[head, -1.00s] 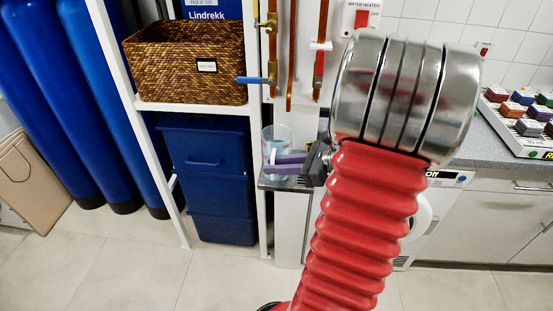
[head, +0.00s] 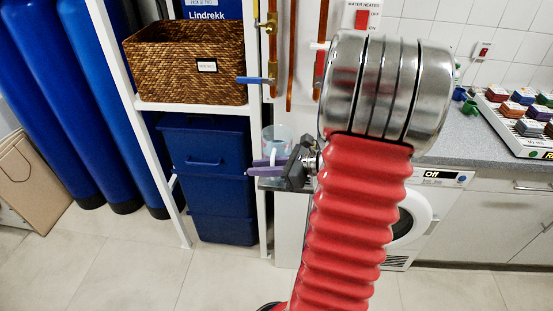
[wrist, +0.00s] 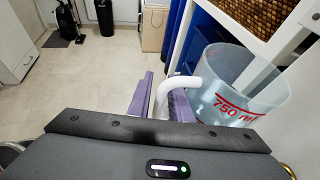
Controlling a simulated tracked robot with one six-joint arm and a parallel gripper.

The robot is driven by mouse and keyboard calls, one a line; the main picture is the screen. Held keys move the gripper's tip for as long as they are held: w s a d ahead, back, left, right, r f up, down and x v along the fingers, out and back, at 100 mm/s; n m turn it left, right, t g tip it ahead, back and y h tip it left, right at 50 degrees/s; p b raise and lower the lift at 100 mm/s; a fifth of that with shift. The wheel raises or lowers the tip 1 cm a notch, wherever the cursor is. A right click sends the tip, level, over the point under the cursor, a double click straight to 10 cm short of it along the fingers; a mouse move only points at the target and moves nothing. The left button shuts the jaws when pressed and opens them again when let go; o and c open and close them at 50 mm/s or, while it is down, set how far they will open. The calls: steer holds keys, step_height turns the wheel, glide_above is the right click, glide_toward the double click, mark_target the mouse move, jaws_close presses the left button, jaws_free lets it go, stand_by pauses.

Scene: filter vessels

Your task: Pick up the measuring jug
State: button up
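The measuring jug (wrist: 238,88) is clear with a white handle (wrist: 162,97) and a red "750 ml" mark. In the head view the jug (head: 276,137) stands upright on a small grey shelf (head: 270,183), partly hidden by my gripper. My gripper (head: 257,168) has purple fingers and reaches in from the right at handle height. In the wrist view the gripper's fingers (wrist: 163,92) lie on both sides of the handle, with the handle between them. They look apart rather than clamped; contact with the handle is hard to make out.
A white rack post (head: 261,205) stands close by the jug. A wicker basket (head: 185,65) and blue bins (head: 208,180) sit in the rack at left. A washing machine (head: 412,220) is at right.

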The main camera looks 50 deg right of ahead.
steer(key=shift+c, duration=0.4)
jaws_close()
steer(key=shift+r, duration=0.2)
steer(key=f+v, duration=0.2)
steer(key=v, duration=0.7)
steer(key=s+f+v, duration=0.1)
steer(key=v, duration=0.8)
steer(key=shift+d+f, duration=0.4)
steer(key=shift+s, duration=0.2)
